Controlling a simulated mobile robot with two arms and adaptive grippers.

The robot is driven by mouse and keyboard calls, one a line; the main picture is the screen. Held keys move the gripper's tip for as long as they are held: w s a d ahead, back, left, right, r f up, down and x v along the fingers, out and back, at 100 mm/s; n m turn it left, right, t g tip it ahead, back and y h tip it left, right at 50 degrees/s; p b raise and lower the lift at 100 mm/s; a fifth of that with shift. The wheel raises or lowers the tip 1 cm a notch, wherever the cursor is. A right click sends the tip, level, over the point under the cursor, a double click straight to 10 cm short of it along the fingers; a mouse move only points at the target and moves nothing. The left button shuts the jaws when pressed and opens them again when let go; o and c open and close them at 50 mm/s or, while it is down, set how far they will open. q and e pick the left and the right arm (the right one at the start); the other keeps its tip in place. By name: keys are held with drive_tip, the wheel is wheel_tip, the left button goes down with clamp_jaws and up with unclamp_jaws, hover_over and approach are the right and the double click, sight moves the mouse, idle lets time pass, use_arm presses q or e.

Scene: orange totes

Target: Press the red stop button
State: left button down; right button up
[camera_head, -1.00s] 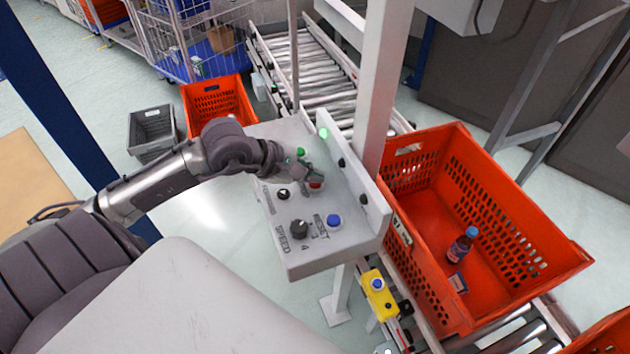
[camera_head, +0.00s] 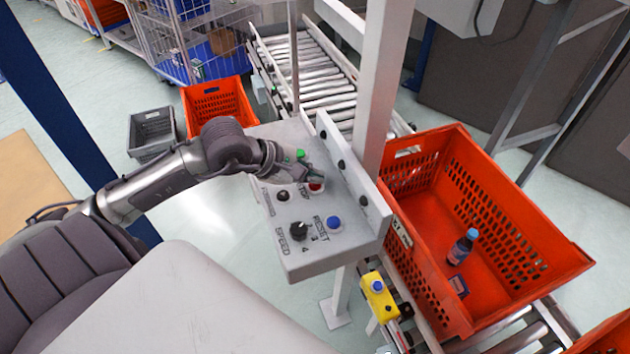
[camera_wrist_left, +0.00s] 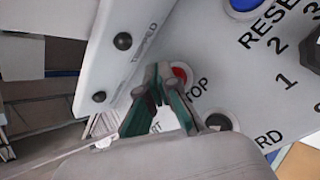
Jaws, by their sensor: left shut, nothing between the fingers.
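The red stop button (camera_head: 316,187) is on the grey control panel (camera_head: 300,262), partly hidden by my left gripper (camera_head: 318,179). In the left wrist view the red button (camera_wrist_left: 181,75) shows just beside the closed fingertips (camera_wrist_left: 158,72), with the "STOP" lettering next to it. My left gripper is shut and empty, its fingertips at the button; they look to be at or touching it. My right gripper is not in view.
The panel also carries a green button (camera_head: 300,154), a black button (camera_head: 282,195), a speed knob (camera_head: 299,231) and a blue reset button (camera_head: 333,223). An orange tote (camera_head: 520,290) with a bottle (camera_head: 462,247) stands right of the panel. A roller conveyor (camera_head: 318,75) runs behind.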

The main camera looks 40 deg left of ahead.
sight(312, 185)
use_arm(q)
drive_tip(key=shift+r, duration=0.45)
drive_tip(key=shift+r, duration=0.1)
drive_tip(key=shift+r+p, duration=1.25)
drive_tip(key=shift+r, duration=1.2)
